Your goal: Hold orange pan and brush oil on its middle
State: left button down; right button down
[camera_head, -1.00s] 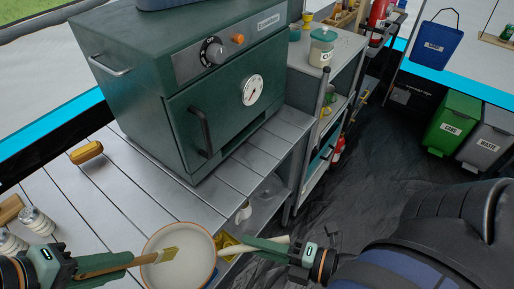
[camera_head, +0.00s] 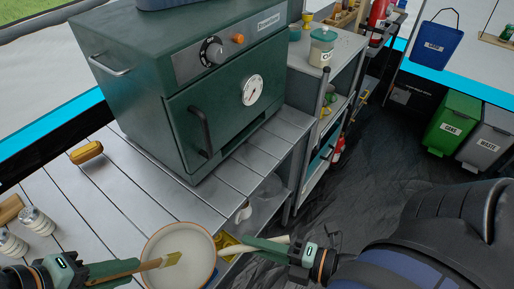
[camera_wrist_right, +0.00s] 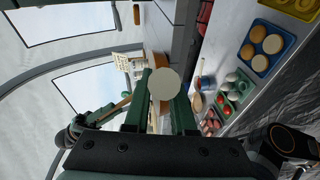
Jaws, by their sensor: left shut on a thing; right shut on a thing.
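The pan (camera_head: 192,243) has a pale interior and an orange rim; it is at the bottom of the head view, by the table's front edge. My right gripper (camera_head: 268,246) is shut on its cream handle (camera_head: 232,249). The handle's round end (camera_wrist_right: 163,84) shows between the fingers in the right wrist view. My left gripper (camera_head: 122,268) is shut on a brush with a wooden handle and yellowish bristles (camera_head: 173,258). The bristles are over the pan's middle; I cannot tell whether they touch it. The pan's lower edge is cut off by the frame.
A green oven (camera_head: 230,115) stands behind the pan on the slatted table (camera_head: 130,190). A yellow object (camera_head: 228,240) is beside the pan, under the handle. A shelf (camera_head: 345,60) stands to the right.

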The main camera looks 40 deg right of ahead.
pick_arm(q)
jog(key=shift+f, duration=0.65)
dwell(0.5)
jog(key=shift+a, duration=0.1)
jog(key=shift+a, duration=2.25)
jog(key=shift+s+d, duration=1.25)
jog(key=shift+d, duration=2.8)
jog(key=shift+w+a, duration=0.7)
jog(key=shift+a, duration=0.55)
jog(key=shift+w+a, duration=0.7)
jog(key=shift+a, duration=0.55)
jog(key=shift+w+a, duration=0.7)
jog(key=shift+a, duration=0.55)
jog(key=shift+s+d, duration=0.3)
jog(key=shift+d, duration=0.6)
jog(key=shift+s+d, duration=0.25)
jog(key=shift+d, duration=0.65)
jog(key=shift+s+d, duration=0.3)
jog(key=shift+d, duration=0.6)
